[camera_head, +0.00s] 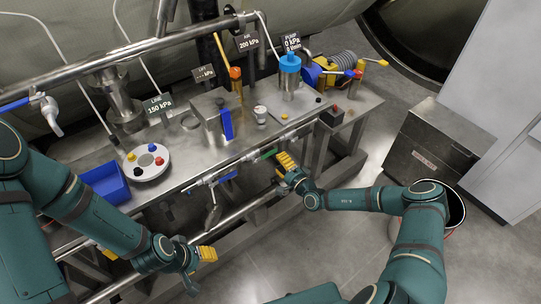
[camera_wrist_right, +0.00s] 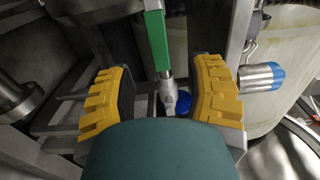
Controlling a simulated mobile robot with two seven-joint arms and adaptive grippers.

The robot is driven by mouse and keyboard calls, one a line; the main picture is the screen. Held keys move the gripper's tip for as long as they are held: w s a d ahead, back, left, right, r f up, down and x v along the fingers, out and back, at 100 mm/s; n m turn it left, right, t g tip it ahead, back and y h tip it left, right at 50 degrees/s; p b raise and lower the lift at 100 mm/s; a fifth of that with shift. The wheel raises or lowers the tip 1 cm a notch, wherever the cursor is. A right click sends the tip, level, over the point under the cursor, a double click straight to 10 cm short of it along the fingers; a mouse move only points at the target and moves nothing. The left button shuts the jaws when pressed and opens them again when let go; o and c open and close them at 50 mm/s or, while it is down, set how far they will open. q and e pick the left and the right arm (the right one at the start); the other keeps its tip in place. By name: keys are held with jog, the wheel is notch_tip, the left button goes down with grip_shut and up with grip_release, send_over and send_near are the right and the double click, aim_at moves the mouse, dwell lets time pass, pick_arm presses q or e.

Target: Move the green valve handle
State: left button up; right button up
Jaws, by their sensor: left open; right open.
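The green valve handle (camera_head: 266,154) lies along the pipe at the front of the steel bench in the head view. In the right wrist view the green handle (camera_wrist_right: 157,40) points up the picture, with its metal stem below it. My right gripper (camera_head: 286,164) is open beside the handle's right end. Its yellow fingers (camera_wrist_right: 160,95) stand on either side of the stem in the wrist view, with gaps on both sides. My left gripper (camera_head: 205,257) is low in front of the bench, open and apart from the handle.
A blue valve handle (camera_head: 228,176) is on the same front pipe. A blue bin (camera_head: 104,186) and a white round plate with coloured knobs (camera_head: 147,164) sit on the bench. A metal box (camera_head: 432,145) stands at the right. Open floor lies in front of the bench.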

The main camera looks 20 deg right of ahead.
aim_at(271, 154)
jog(key=b+x, duration=0.1)
jog(key=x, duration=0.5)
jog(key=shift+b, duration=0.35)
grip_shut()
